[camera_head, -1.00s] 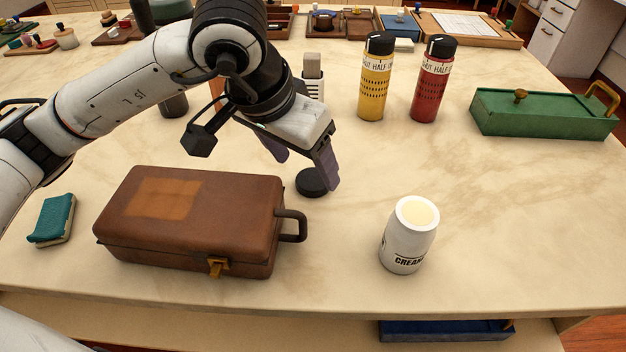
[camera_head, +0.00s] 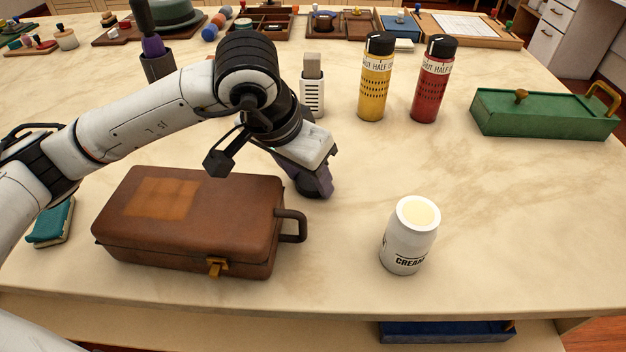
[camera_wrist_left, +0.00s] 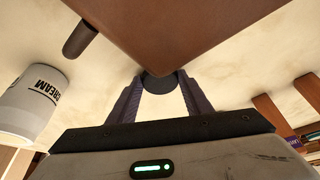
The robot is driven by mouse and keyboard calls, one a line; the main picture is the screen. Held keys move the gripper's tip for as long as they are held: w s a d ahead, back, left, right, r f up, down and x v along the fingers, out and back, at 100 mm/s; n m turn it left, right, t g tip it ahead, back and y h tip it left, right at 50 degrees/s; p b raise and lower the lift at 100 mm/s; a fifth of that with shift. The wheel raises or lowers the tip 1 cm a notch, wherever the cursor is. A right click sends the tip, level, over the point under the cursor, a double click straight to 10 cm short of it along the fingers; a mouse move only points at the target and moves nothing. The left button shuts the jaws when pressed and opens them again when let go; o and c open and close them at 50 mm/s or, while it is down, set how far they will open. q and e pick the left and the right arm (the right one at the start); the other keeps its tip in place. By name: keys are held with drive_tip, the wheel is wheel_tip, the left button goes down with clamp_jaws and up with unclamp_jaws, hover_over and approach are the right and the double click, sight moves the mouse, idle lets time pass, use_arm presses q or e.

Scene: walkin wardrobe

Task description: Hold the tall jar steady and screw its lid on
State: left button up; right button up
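The tall jar is a white jar marked CREAM (camera_head: 408,240), upright and uncapped on the table, with a pale round top showing. It also shows at the left of the left wrist view (camera_wrist_left: 32,100). The lid, a flat black disc (camera_head: 309,192), lies on the table behind the suitcase handle. My left gripper (camera_head: 312,186) is down at the lid. In the left wrist view its fingers stand apart on either side of the lid (camera_wrist_left: 159,88); whether they touch it I cannot tell. The lid is partly hidden by the gripper. My right gripper is not in view.
A brown suitcase (camera_head: 190,225) stands just in front of my left gripper. Yellow (camera_head: 375,85) and red (camera_head: 432,85) bottles stand behind the jar, and a green box (camera_head: 545,115) at right. The table around the jar is clear.

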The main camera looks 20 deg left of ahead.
sight(306, 184)
use_arm(q)
drive_tip(key=c, duration=0.3)
drive_tip(key=shift+r, duration=0.1)
wheel_tip(306, 184, up, 10)
drive_tip(key=shift+f+p, duration=0.1)
drive_tip(key=shift+p, duration=0.45)
drive_tip(key=shift+a, duration=0.1)
drive_tip(key=s+a, duration=0.6)
drive_tip(key=shift+r, duration=0.4)
drive_tip(key=shift+w, duration=0.1)
drive_tip(key=shift+d, duration=0.1)
